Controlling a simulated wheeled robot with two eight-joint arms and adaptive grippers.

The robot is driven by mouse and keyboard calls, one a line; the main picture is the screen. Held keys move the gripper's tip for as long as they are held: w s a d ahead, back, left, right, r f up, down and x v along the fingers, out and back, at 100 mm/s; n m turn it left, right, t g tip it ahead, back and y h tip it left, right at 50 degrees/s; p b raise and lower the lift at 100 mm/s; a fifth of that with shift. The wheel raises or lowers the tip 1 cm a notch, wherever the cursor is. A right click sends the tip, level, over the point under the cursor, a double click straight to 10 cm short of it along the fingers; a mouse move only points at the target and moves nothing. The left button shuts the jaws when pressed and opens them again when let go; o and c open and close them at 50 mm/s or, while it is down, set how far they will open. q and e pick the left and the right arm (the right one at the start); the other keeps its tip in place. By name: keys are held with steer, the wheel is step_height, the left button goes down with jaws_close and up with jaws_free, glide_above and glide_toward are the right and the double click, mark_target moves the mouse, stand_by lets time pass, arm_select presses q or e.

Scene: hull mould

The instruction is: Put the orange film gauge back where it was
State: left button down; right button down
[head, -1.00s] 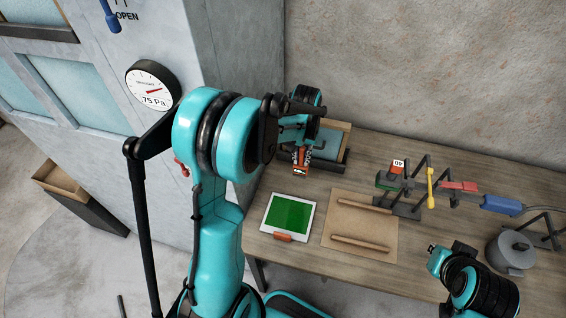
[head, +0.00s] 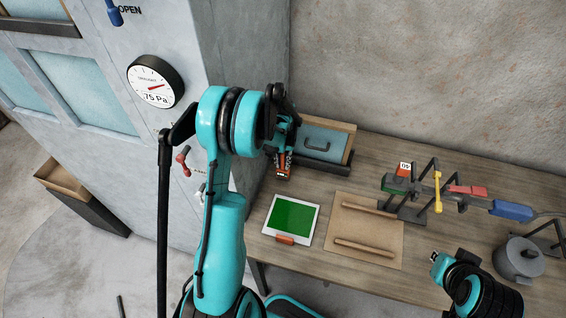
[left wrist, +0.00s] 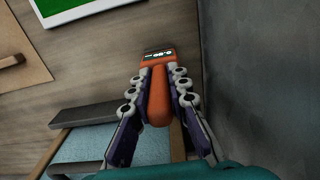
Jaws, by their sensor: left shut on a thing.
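The orange film gauge (head: 282,173) with a small dark display is held in my left gripper (head: 283,160), at the left of the box with the blue lid. In the left wrist view the gauge (left wrist: 158,98) stands between the two fingers (left wrist: 158,90), its lit display at the far end. The fingers press on both of its sides. Its height above the table is hard to tell. My right gripper (head: 437,259) shows small at the lower right, apart from the gauge, and its fingers are not clear.
The box with a blue lid and handle (head: 345,142) stands against the back wall. A green-screened tablet (head: 292,216) and a brown board with two wooden bars (head: 365,220) lie in front. Clamps and a pot (head: 520,262) stand right. A grey wall (left wrist: 262,70) is close beside my left gripper.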

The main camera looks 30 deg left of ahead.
arm_select(q)
steer(key=c, duration=1.9)
jaws_free()
steer(key=shift+f, duration=0.15)
steer(key=o, duration=0.4)
steer(key=shift+o, duration=0.2)
